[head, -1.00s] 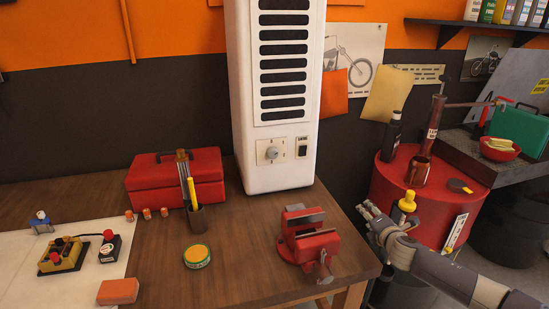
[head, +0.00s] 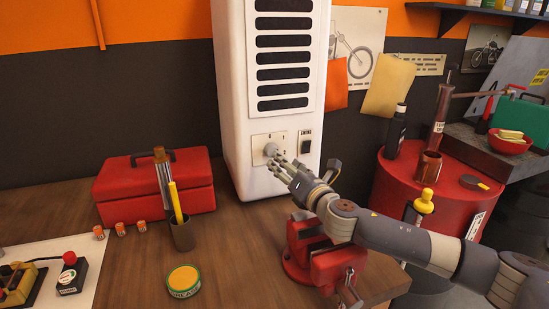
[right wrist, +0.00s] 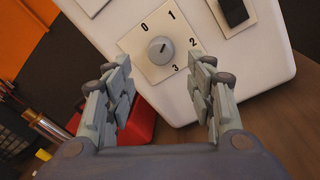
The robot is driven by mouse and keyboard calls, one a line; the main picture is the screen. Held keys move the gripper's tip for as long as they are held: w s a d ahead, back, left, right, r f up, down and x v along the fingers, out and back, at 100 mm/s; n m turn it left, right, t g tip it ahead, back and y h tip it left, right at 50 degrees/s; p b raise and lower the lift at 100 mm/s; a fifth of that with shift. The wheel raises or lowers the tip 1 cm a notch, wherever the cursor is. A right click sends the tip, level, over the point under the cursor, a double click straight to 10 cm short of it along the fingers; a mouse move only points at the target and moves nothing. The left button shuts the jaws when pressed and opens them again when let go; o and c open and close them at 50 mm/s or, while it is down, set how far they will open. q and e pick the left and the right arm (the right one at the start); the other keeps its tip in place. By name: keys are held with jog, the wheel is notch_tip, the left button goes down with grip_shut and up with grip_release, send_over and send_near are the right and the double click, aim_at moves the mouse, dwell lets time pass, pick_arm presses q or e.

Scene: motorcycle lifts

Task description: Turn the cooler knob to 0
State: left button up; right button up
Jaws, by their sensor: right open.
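The white cooler (head: 236,120) stands on the workbench. Its round grey knob (head: 271,149) sits low on the front, on a cream dial plate; the knob also shows in the right wrist view (right wrist: 160,50). The plate (right wrist: 134,48) carries 0, 1, 2 and 3. The knob's small dark mark seems to lean to the upper right, but its exact setting is hard to tell. My right gripper (head: 280,168) is open just in front of the knob. In the wrist view its fingers (right wrist: 165,66) stand apart on either side, not touching the knob. My left gripper is out of view.
A dark switch (head: 305,143) is right of the dial. A red vise (head: 310,255) stands below my right arm. A red toolbox (head: 155,188), a pen cup (head: 182,234) and a round tin (head: 184,281) are to the left. A red drum (head: 405,185) stands right.

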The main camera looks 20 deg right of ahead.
aim_at(272, 151)
jog(key=w+a, duration=0.1)
jog(key=w, duration=0.5)
jog(key=shift+w+p, duration=0.25)
jog(key=shift+p, duration=0.15)
jog(key=c, duration=0.3)
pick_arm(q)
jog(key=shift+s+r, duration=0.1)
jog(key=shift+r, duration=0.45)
pick_arm(e)
jog(key=c, duration=0.8)
